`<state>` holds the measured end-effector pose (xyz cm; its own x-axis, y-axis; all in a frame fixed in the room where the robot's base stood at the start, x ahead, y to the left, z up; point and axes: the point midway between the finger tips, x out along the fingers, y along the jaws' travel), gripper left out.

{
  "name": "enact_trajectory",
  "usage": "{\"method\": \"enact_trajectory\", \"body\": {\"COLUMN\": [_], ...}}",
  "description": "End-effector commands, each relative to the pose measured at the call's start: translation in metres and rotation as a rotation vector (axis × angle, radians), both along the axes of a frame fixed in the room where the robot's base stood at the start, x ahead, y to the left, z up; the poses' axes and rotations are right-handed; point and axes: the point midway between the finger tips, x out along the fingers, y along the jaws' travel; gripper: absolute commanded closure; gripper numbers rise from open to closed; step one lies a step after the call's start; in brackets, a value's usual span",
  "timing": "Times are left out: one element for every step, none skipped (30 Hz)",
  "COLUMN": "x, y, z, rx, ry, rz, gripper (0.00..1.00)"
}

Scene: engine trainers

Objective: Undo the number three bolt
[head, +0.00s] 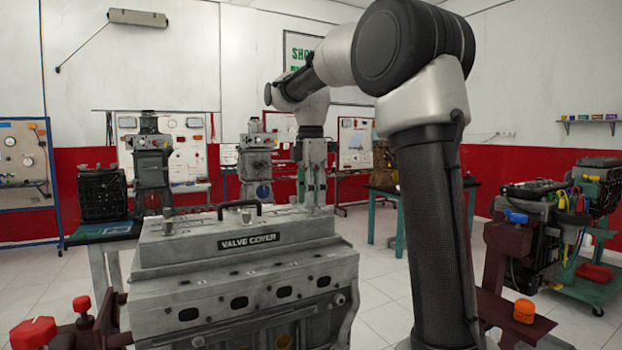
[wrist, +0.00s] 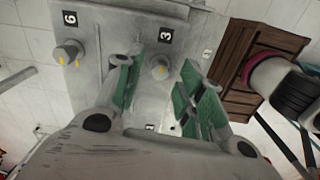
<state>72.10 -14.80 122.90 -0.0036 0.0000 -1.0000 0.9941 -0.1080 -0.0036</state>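The number three bolt (wrist: 160,67) is a round grey head with a yellow mark, below a black "3" label (wrist: 165,35) on the grey valve cover (head: 250,228). My gripper (wrist: 162,76) is open, with green-padded fingers on either side of this bolt in the wrist view. I cannot tell whether the fingers are around the bolt or above it. In the head view my gripper (head: 314,190) points straight down over the cover's right end, and the bolt under it is hidden.
Another bolt (wrist: 68,52) sits left in the wrist view, by a label reading 6 or 9. A black handle (head: 239,207) stands on the cover. A brown wooden crate (wrist: 240,75) shows right in the wrist view. A dark engine (head: 540,230) stands at the right.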

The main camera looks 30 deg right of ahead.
Motion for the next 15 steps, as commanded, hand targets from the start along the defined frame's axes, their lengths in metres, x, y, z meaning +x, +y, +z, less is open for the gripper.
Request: {"method": "enact_trajectory", "body": {"x": [0.001, 0.001, 0.001, 0.001, 0.001, 0.001, 0.001, 0.001, 0.002, 0.001, 0.001, 0.002, 0.001, 0.001, 0.001], "y": [0.0, 0.0, 0.0, 0.0, 0.0, 0.0, 0.0, 0.0, 0.0, 0.0, 0.0, 0.0, 0.0, 0.0, 0.0], "z": [0.009, 0.015, 0.024, 0.031, 0.038, 0.047, 0.054, 0.061, 0.069, 0.075, 0.081, 0.087, 0.091, 0.096, 0.1], "rx": [-0.001, -0.001, -0.001, 0.0, -0.001, 0.0, 0.0, -0.001, -0.001, -0.001, -0.001, -0.001, 0.0, 0.0, 0.0], "ry": [-0.005, -0.005, -0.006, -0.006, -0.006, -0.006, -0.006, -0.006, -0.006, -0.005, -0.005, -0.005, -0.003, -0.004, -0.003], "rz": [0.0, 0.0, 0.0, 0.0, 0.0, 0.0, 0.0, 0.0, 0.0, 0.0, 0.0, 0.0, 0.0, 0.0, 0.0], "gripper": [0.62, 0.62, 0.62, 0.62, 0.62, 0.62, 0.62, 0.62, 0.62, 0.62, 0.62, 0.62, 0.62, 0.62, 0.62]}}
